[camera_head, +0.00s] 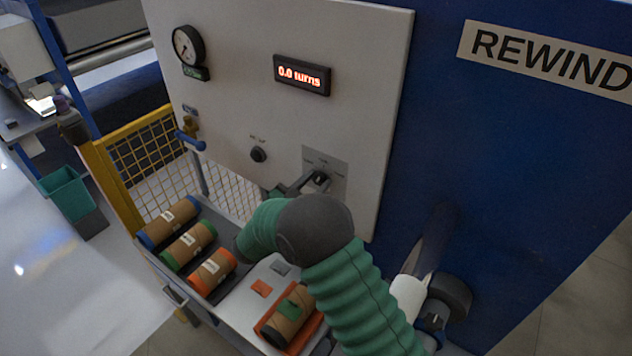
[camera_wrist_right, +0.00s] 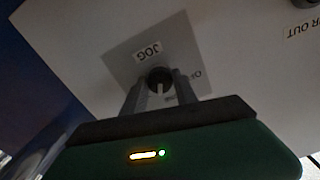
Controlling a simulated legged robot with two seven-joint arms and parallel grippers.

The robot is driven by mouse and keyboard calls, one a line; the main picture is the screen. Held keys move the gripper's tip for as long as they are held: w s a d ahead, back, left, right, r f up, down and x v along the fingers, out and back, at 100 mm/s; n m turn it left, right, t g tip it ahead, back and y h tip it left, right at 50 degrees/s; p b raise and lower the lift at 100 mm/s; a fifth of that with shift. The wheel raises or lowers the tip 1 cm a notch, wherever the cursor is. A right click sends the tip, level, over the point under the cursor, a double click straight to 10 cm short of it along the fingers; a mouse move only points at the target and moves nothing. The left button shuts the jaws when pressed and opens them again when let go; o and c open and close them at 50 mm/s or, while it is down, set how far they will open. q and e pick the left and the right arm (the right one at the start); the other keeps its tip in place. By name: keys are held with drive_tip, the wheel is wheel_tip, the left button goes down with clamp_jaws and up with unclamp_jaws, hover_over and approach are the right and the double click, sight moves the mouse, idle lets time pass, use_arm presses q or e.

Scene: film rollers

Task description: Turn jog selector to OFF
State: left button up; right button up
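The jog selector is a dark round knob (camera_head: 320,178) on a grey plate (camera_head: 338,168) low on the white panel. In the right wrist view the knob (camera_wrist_right: 158,76) sits below a JOG label (camera_wrist_right: 148,52), with another label partly hidden beside my finger. My right gripper (camera_head: 300,184) is at the plate, its arm coming up from the lower right. In the right wrist view its two fingers (camera_wrist_right: 160,92) are apart, one on each side of the knob. Whether they touch it is unclear. My left gripper is not in view.
A small black knob (camera_head: 258,154) is left of the plate. A display (camera_head: 302,75) reads 0.0 turns, beside a gauge (camera_head: 188,46). Several film rolls (camera_head: 188,246) lie on the shelf below. A blue valve handle (camera_head: 190,141) and yellow fence (camera_head: 140,150) are farther left.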

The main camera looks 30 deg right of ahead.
drive_tip(key=o, duration=0.4)
drive_tip(key=shift+a+f, duration=0.1)
drive_tip(key=shift+f, duration=0.1)
drive_tip(key=shift+r, duration=0.1)
drive_tip(key=b+v, duration=0.5)
drive_tip(key=v, duration=1.2)
drive_tip(key=shift+w, duration=0.15)
